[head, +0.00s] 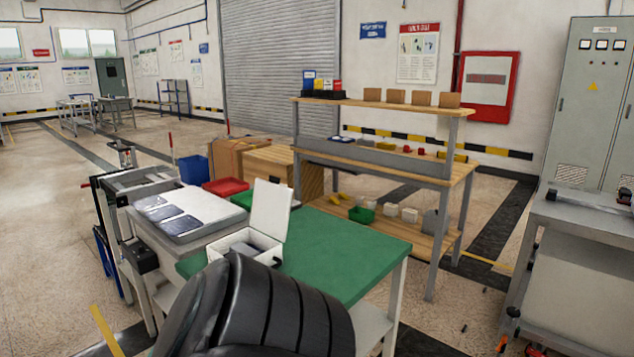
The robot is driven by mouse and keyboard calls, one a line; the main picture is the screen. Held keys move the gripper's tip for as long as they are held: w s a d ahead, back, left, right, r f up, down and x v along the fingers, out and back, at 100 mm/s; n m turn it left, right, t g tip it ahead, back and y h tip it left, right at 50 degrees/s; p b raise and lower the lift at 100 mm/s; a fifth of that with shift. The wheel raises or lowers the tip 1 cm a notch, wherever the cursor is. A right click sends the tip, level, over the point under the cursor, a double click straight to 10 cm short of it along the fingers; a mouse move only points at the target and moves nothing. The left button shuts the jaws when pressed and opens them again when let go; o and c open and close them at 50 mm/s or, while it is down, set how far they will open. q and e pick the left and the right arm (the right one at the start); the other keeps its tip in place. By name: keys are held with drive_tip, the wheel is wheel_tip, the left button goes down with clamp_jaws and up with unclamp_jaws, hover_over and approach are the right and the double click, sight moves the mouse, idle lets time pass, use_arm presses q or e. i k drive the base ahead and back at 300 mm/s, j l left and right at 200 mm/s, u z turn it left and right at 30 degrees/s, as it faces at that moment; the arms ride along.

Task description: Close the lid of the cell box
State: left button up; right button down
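The cell box (228,243) is a small white open-topped box on the green table. Its white lid (270,208) stands up, roughly vertical, along the box's far right side, so the box is open. The inside shows only in part, and I cannot tell what it holds. A large black ribbed shape in the foreground hides the box's near lower part. Neither of my grippers is in view.
The green table top (345,252) is clear to the right of the box. A grey unit with dark panels (180,222) stands close on the left. A red tray (225,186) lies behind. A wooden shelf bench (440,172) stands beyond, and a grey cabinet bench (585,215) at far right.

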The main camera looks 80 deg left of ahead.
sight(271, 199)
drive_tip(key=i+u, duration=0.65)
drive_tip(key=i+l+u, duration=0.2)
drive_tip(key=u, duration=0.15)
drive_tip(key=i+u, duration=0.25)
drive_tip(key=u, duration=0.15)
drive_tip(key=i+l+u, duration=0.1)
drive_tip(key=i+u, duration=0.15)
drive_tip(key=u, duration=0.15)
drive_tip(key=i+l+u, duration=0.2)
drive_tip(key=u, duration=0.2)
drive_tip(key=i+l+u, duration=0.1)
drive_tip(key=u, duration=0.35)
drive_tip(key=i+l+u, duration=0.2)
drive_tip(key=u, duration=0.3)
drive_tip(key=i+l+u, duration=0.2)
drive_tip(key=u, duration=0.25)
drive_tip(key=i+l+u, duration=0.1)
drive_tip(key=l+u, duration=0.2)
drive_tip(key=u, duration=0.15)
drive_tip(key=l+u, duration=0.25)
drive_tip(key=u, duration=0.2)
